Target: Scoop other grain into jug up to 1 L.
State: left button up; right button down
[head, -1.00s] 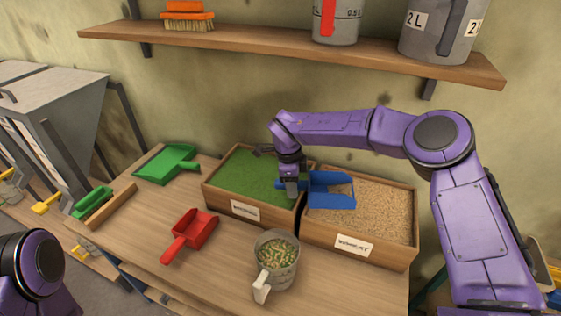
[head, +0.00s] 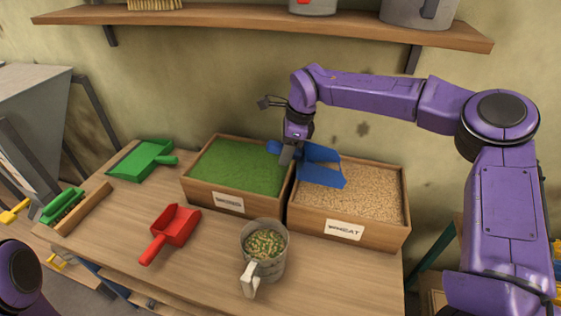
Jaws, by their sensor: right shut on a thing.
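My right gripper (head: 287,154) is shut on the handle of a blue scoop (head: 320,167). The scoop is tilted, its open end toward the right, over the left part of the wheat box (head: 404,236). I cannot tell whether it touches the wheat or holds grain. The other grain box (head: 195,193) stands to its left, filled with green grain (head: 240,166); its label is too small to read. The grey jug (head: 268,265) stands in front of the boxes with its white handle toward me and mixed green and tan grain inside. Only a rounded part of my left arm shows; its gripper is out of view.
A red scoop (head: 172,228) and a green scoop (head: 144,160) lie on the wooden table (head: 210,265). A green brush (head: 62,205) lies by a wooden strip (head: 83,208) at the left edge. A shelf (head: 240,23) with larger jugs (head: 420,12) hangs above the boxes.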

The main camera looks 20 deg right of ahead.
aim_at(300, 151)
jog(key=shift+s+d+r+t+y+b, duration=0.25)
jog(key=shift+d+r+y+b, duration=0.3)
jog(key=shift+d+r, duration=0.1)
jog(key=shift+s+d+r+t+y+b, duration=0.25)
jog(key=shift+d+r+y+b, duration=0.25)
jog(key=shift+d+r, duration=0.15)
jog(key=shift+s+d+r+t+y+b, duration=0.3)
jog(key=shift+d+r+y+b, duration=0.15)
jog(key=shift+r, duration=0.1)
jog(key=s+d+r+t+y+b, duration=0.2)
jog(key=d+r+y+b, duration=0.2)
jog(key=d+b, duration=0.1)
jog(key=shift+s+d+r+y, duration=0.2)
jog(key=shift+s+d+y, duration=0.2)
jog(key=shift+d, duration=0.15)
jog(key=shift+a, duration=0.15)
